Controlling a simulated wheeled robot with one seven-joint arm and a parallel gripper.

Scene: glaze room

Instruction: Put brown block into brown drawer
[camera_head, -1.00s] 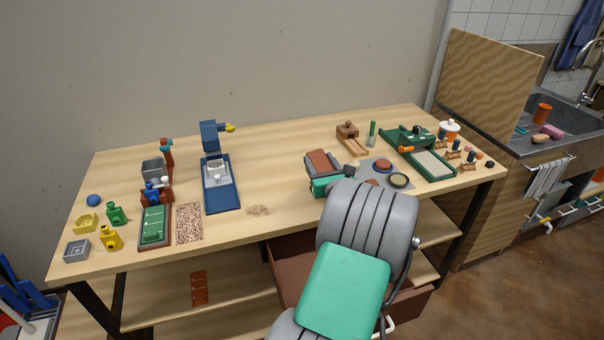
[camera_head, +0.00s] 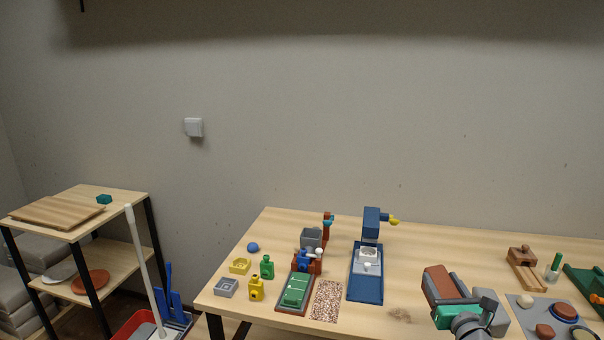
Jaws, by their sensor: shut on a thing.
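My gripper (camera_head: 462,287) is at the lower right, above the front part of the table. It is shut on the brown block (camera_head: 438,281), a reddish-brown box shape held tilted at its left side. The dark fingers and my green and grey wrist hide part of the block. The brown drawer is out of view now; one second ago it showed pulled open under the table, below my arm.
The wooden table (camera_head: 435,240) has a blue stand (camera_head: 366,275), a green tray (camera_head: 295,291) and a speckled mat (camera_head: 326,300) left of my gripper. A wooden toy (camera_head: 524,268) and a grey mat (camera_head: 524,311) with round pieces lie right. A shelf (camera_head: 130,200) stands far left.

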